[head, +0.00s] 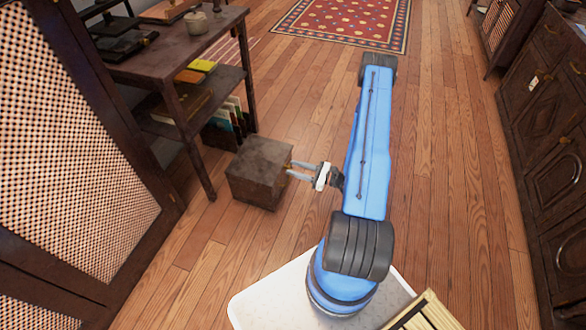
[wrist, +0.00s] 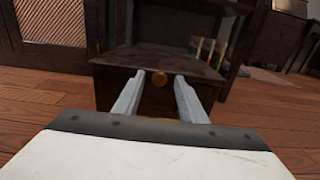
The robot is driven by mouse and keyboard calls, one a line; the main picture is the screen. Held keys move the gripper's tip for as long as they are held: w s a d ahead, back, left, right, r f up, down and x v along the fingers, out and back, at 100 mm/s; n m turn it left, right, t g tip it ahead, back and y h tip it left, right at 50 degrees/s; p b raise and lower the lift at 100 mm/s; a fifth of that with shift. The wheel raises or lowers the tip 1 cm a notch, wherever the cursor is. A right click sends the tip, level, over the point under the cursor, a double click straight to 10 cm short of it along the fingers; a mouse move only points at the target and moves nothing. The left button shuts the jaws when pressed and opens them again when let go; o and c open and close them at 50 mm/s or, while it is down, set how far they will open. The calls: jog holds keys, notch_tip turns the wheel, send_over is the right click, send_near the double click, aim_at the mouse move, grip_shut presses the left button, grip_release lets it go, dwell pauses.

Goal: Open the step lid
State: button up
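The step is a dark brown wooden box (head: 256,168) on the floor, left of my arm in the head view. In the wrist view its front face and top (wrist: 130,56) fill the middle. The lid looks closed. My gripper (head: 288,172) points left at the box. Whether the fingertips touch the box is unclear.
A dark wooden shelf table (head: 170,52) with books and a teapot (head: 196,22) stands just behind the box. A lattice-door cabinet (head: 80,150) is at the left and a carved cabinet (head: 550,130) at the right. The floor (head: 455,170) right of my arm is clear.

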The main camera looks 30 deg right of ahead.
jog(key=shift+w+a, duration=0.45)
jog(key=shift+w, duration=0.1)
grip_shut()
